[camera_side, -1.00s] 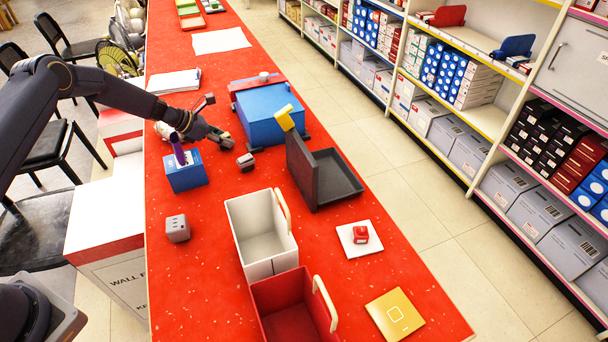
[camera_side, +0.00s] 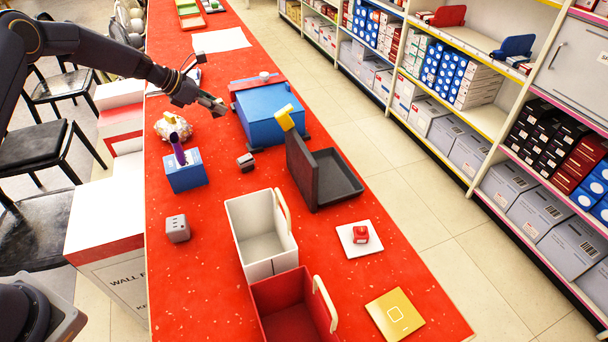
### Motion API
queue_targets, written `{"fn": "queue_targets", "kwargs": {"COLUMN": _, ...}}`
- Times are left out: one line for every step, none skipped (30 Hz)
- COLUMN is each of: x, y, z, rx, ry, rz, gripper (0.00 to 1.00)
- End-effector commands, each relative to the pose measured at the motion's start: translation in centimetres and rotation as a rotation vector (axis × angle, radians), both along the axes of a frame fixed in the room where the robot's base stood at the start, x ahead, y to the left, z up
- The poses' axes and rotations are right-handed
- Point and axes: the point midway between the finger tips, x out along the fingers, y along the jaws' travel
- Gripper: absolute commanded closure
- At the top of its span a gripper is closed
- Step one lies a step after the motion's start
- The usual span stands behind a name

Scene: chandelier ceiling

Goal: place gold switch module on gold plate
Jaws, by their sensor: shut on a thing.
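My gripper (camera_side: 217,105) is above the counter, left of the blue box, far from the gold plate. It is shut on a small, partly hidden piece, which I take to be the gold switch module. Its details are too small to make out, and no other gold module shows on the counter.
A white plate (camera_side: 346,240) holds a red module (camera_side: 360,234). Between my gripper and the gold plate stand a blue box (camera_side: 270,115), a dark open case (camera_side: 335,175), a white bin (camera_side: 236,225) and a red bin (camera_side: 262,308). Grey blocks (camera_side: 177,229) (camera_side: 246,162) sit leftward.

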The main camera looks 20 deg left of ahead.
Motion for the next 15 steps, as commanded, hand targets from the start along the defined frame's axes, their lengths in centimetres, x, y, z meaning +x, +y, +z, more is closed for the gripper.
{"fn": "queue_targets", "kwargs": {"x": 0.1, "y": 0.0, "z": 2.0, "rx": 0.003, "ry": -0.008, "rz": -0.001, "gripper": 1.00}}
{"fn": "queue_targets", "kwargs": {"x": 0.1, "y": 0.0, "z": 3.0, "rx": 0.004, "ry": -0.008, "rz": -0.001, "gripper": 1.00}}
{"fn": "queue_targets", "kwargs": {"x": 0.1, "y": 0.0, "z": 4.6, "rx": 0.004, "ry": -0.008, "rz": -0.001, "gripper": 1.00}}
{"fn": "queue_targets", "kwargs": {"x": 0.1, "y": 0.0, "z": 5.7, "rx": 0.004, "ry": -0.008, "rz": -0.001, "gripper": 1.00}}
{"fn": "queue_targets", "kwargs": {"x": 0.1, "y": -0.1, "z": 6.8, "rx": 0.004, "ry": -0.008, "rz": -0.002, "gripper": 1.00}}
{"fn": "queue_targets", "kwargs": {"x": 0.1, "y": 0.0, "z": 8.2, "rx": 0.004, "ry": -0.007, "rz": -0.001, "gripper": 1.00}}
{"fn": "queue_targets", "kwargs": {"x": 0.1, "y": 0.0, "z": 9.3, "rx": 0.004, "ry": -0.008, "rz": 0.000, "gripper": 1.00}}
{"fn": "queue_targets", "kwargs": {"x": 0.0, "y": 0.0, "z": 10.3, "rx": 0.003, "ry": -0.006, "rz": -0.001, "gripper": 1.00}}
{"fn": "queue_targets", "kwargs": {"x": 0.0, "y": 0.0, "z": 11.4, "rx": 0.003, "ry": -0.006, "rz": 0.000, "gripper": 1.00}}
{"fn": "queue_targets", "kwargs": {"x": 0.1, "y": 0.0, "z": 12.2, "rx": 0.003, "ry": -0.006, "rz": -0.001, "gripper": 1.00}}
{"fn": "queue_targets", "kwargs": {"x": 0.0, "y": 0.0, "z": 12.9, "rx": 0.003, "ry": -0.005, "rz": -0.001, "gripper": 1.00}}
{"fn": "queue_targets", "kwargs": {"x": 0.1, "y": 0.0, "z": 13.8, "rx": 0.002, "ry": -0.005, "rz": -0.001, "gripper": 1.00}}
{"fn": "queue_targets", "kwargs": {"x": 0.0, "y": 0.0, "z": 14.5, "rx": 0.001, "ry": -0.005, "rz": -0.001, "gripper": 1.00}}
{"fn": "queue_targets", "kwargs": {"x": 0.0, "y": 0.0, "z": 15.2, "rx": 0.001, "ry": -0.005, "rz": 0.000, "gripper": 1.00}}
{"fn": "queue_targets", "kwargs": {"x": 0.0, "y": 0.0, "z": 15.9, "rx": 0.002, "ry": -0.004, "rz": 0.000, "gripper": 1.00}}
